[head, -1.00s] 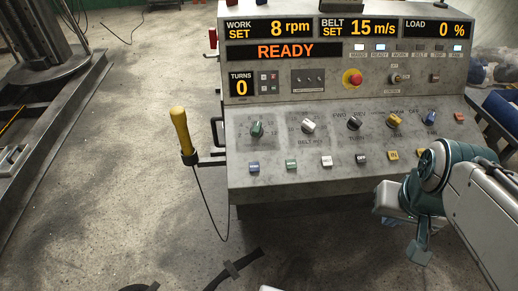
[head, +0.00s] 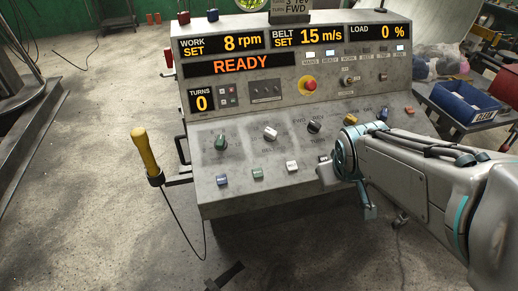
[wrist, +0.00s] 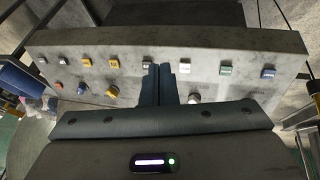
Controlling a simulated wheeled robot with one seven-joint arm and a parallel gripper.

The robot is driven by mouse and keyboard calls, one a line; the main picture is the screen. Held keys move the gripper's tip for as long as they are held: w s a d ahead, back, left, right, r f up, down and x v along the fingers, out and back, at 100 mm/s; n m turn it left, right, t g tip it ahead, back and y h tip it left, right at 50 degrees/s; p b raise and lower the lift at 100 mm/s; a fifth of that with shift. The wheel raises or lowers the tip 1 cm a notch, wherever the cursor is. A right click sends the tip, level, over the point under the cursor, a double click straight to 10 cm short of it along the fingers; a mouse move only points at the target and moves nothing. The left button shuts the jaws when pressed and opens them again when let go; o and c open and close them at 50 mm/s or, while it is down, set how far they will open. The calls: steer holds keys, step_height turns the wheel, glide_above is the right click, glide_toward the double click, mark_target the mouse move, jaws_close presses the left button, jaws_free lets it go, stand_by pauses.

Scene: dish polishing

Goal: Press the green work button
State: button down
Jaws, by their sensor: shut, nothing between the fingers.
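The green work button (head: 257,174) is a small square button in the lower row of the grey console (head: 205,200), between a blue button (head: 222,180) and a white button (head: 291,166). In the wrist view, the green button (wrist: 225,71) is right of my gripper (wrist: 159,70). The two dark fingers are shut together with nothing between them, pointing at the panel between the dark and white buttons. In the head view, my arm reaches in from the right and its end is near the right part of the button row. The fingertips are not clear there, and contact cannot be told.
A red emergency button (head: 308,84) and several knobs sit above the row. A yellow-handled tool (head: 144,150) with a cable hangs at the console's left side. A blue bin (head: 464,104) stands at right. The floor in front is mostly open.

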steer(key=w+f+n+t, duration=0.15)
steer(key=w+n, duration=0.25)
steer(key=w, duration=0.4)
steer(key=n+t+y, duration=0.2)
steer(key=n+y, duration=0.8)
steer(key=n, duration=0.4)
glide_above(258, 173)
steer(key=s+d, duration=0.3)
steer(key=s, duration=0.1)
step_height(258, 173, down, 6)
steer(key=shift+s+a+f+n+g+y, duration=0.25)
steer(key=shift+a+n+g+y, duration=0.1)
steer(key=shift+a+n, duration=0.1)
steer(key=w+f+b, duration=0.1)
steer(key=f+b, duration=0.1)
steer(key=w+f+b, duration=0.1)
steer(key=f+b, duration=0.1)
steer(key=f, duration=0.1)
steer(key=w+f+b, duration=0.1)
steer(key=f+b, duration=0.1)
steer(key=f, duration=0.1)
steer(key=shift+a+f, duration=0.15)
steer(key=shift+a, duration=0.2)
steer(key=shift+f, duration=0.1)
steer(key=shift+f+b, duration=0.3)
steer(key=shift+b, duration=0.25)
